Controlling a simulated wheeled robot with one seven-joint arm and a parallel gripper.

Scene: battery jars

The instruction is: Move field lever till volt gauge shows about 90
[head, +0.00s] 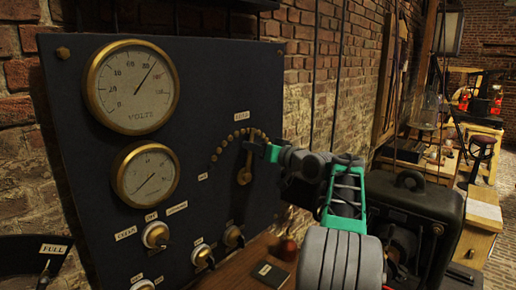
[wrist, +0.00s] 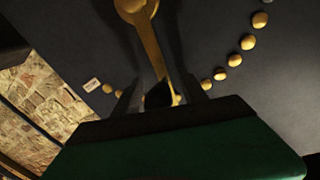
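The field lever (head: 244,172) is a brass arm on the dark panel, its pivot low and its tip up by the arc of brass studs. My gripper (head: 262,149) is at the lever's upper end. In the wrist view the lever (wrist: 148,42) runs down between the dark fingers of my gripper (wrist: 162,92), around a dark knob; whether they pinch it is unclear. The volt gauge (head: 132,87) is the upper brass-rimmed dial.
A second gauge (head: 146,172) sits below, with several knobs and switches under it. The brass studs (wrist: 248,42) curve along the panel (head: 215,75). A black machine (head: 415,215) stands right of my arm. A shelf with a small dark box (head: 270,272) is below.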

